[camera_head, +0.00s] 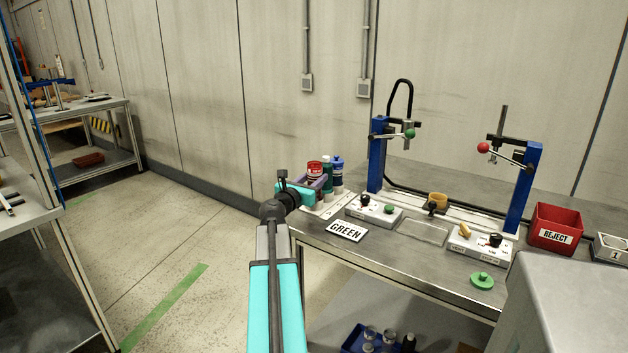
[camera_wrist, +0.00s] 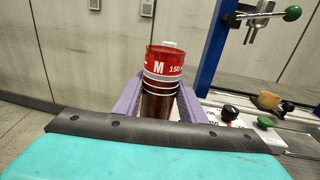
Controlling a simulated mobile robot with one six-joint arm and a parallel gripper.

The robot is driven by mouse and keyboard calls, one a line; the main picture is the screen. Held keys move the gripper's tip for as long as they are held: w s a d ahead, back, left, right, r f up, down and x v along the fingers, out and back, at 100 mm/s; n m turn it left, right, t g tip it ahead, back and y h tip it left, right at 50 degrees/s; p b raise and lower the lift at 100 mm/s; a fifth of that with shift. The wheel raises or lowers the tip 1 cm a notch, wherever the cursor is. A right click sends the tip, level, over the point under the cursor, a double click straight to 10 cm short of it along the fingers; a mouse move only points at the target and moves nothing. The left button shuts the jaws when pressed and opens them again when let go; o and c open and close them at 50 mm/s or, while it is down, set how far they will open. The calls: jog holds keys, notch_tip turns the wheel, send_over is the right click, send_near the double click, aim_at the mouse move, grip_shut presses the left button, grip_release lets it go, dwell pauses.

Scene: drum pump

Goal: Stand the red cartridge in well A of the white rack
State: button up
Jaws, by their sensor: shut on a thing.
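The red cartridge (camera_head: 314,168) is upright between the purple fingers of my gripper (camera_head: 319,182), at the left end of the workbench. In the wrist view the cartridge (camera_wrist: 163,66) shows a red band marked "M 150", a white top and a dark lower body. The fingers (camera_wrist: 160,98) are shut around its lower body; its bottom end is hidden. The white rack (camera_head: 325,208) lies below and partly behind my gripper. A green cartridge (camera_head: 327,178) and a blue-capped cartridge (camera_head: 337,166) stand just right of the red one. Well A cannot be made out.
A blue press frame (camera_head: 377,155) stands right of the rack, its post close to the gripper in the wrist view (camera_wrist: 218,50). The wall is behind.

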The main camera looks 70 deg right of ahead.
jog(key=shift+f, duration=0.1)
jog(key=o, duration=1.3)
jog(key=shift+r, duration=0.2)
jog(key=shift+w+a, duration=0.25)
jog(key=shift+a, duration=1.75)
jog(key=shift+w+a, duration=0.25)
jog(key=shift+a, duration=1.7)
jog(key=shift+w+a, duration=0.25)
jog(key=shift+a, duration=1.75)
jog(key=shift+f, duration=0.1)
